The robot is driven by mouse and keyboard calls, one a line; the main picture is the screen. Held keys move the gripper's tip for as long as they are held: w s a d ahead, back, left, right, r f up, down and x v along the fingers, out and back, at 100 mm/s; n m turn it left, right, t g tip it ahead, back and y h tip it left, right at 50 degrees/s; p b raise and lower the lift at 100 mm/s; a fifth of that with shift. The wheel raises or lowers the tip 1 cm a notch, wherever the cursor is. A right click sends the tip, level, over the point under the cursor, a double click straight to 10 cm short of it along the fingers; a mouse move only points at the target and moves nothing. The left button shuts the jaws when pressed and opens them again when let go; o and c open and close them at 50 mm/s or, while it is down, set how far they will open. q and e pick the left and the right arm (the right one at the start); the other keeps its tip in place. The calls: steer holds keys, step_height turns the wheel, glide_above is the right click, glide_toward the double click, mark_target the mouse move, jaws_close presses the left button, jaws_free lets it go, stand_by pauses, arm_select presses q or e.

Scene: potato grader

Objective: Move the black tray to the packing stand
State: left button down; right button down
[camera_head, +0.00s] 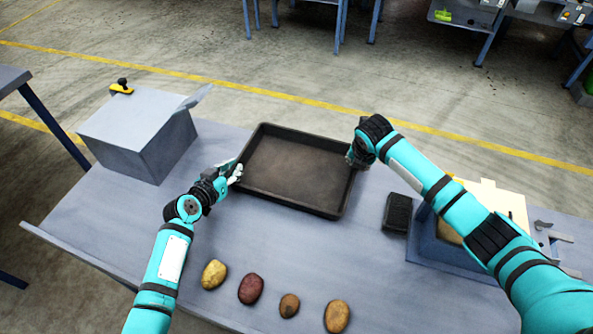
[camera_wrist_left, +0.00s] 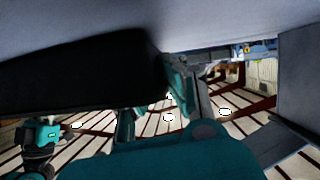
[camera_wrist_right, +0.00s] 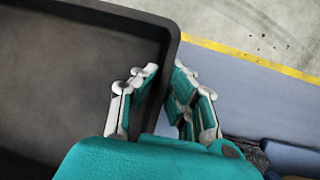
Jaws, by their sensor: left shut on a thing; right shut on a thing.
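The black tray (camera_head: 298,170) is empty and looks level over the far middle of the grey table; I cannot tell whether it rests on it. My left gripper (camera_head: 236,174) is shut on the tray's left wall. In the left wrist view the dark tray side (camera_wrist_left: 80,78) runs up to its fingers (camera_wrist_left: 180,88). My right gripper (camera_head: 354,158) is shut on the tray's right wall, its fingertips partly hidden by the wrist. In the right wrist view its fingers (camera_wrist_right: 166,92) straddle the tray wall (camera_wrist_right: 160,50). I cannot tell which surface is the packing stand.
The grey table (camera_head: 120,240) carries a grey box (camera_head: 145,130) at left, several potatoes (camera_head: 250,289) in front, and a black block (camera_head: 397,212) right of the tray. A blue-grey bin (camera_head: 450,250) is partly behind my right arm. Another table (camera_head: 12,80) stands at far left.

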steer(key=shift+r, duration=0.1)
